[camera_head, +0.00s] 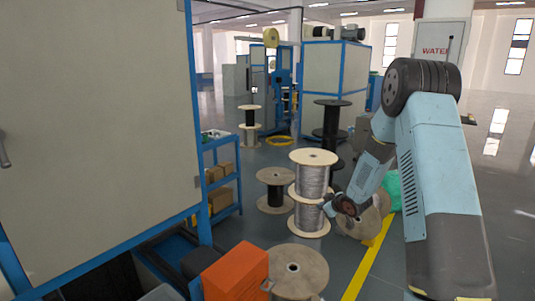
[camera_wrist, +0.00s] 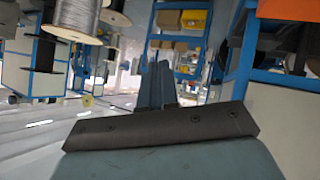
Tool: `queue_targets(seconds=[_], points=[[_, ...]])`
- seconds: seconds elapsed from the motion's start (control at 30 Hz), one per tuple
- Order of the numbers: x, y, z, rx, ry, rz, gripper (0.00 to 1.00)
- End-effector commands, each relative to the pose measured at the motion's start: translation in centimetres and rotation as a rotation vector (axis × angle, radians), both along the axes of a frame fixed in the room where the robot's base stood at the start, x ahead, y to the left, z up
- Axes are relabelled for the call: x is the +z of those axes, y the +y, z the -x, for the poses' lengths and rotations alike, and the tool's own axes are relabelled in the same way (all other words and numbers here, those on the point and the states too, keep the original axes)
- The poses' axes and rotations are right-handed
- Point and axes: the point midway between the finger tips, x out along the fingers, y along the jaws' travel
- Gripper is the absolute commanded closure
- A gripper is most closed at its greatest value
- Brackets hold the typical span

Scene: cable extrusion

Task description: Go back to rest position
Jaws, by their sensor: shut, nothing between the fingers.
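My arm comes in from the right in the head view, bends at a dark elbow at the top right and reaches down toward the middle. My gripper (camera_head: 328,208) is small there and hangs beside the stacked wire spools (camera_head: 313,180); I cannot tell whether it touches them. In the wrist view my gripper (camera_wrist: 157,80) points away from the camera, its fingers together with nothing seen between them. The view behind it is tilted.
A large grey cabinet (camera_head: 95,120) fills the left. A blue shelf (camera_head: 222,185) holds cardboard boxes. An orange box (camera_head: 236,272) and a wooden reel (camera_head: 297,270) are in front. A black reel (camera_head: 331,125) stands farther back. Open floor lies beyond my arm on the right.

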Motion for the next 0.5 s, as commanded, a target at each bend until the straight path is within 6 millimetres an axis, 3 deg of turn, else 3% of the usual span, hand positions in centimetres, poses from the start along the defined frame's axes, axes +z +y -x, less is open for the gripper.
queue_targets(seconds=[0.1,0.5], points=[[4.0,-0.9,0.8,-0.059,0.012,0.036,1.00],[15.1,-3.3,6.6,-0.268,0.084,0.103,1.00]])
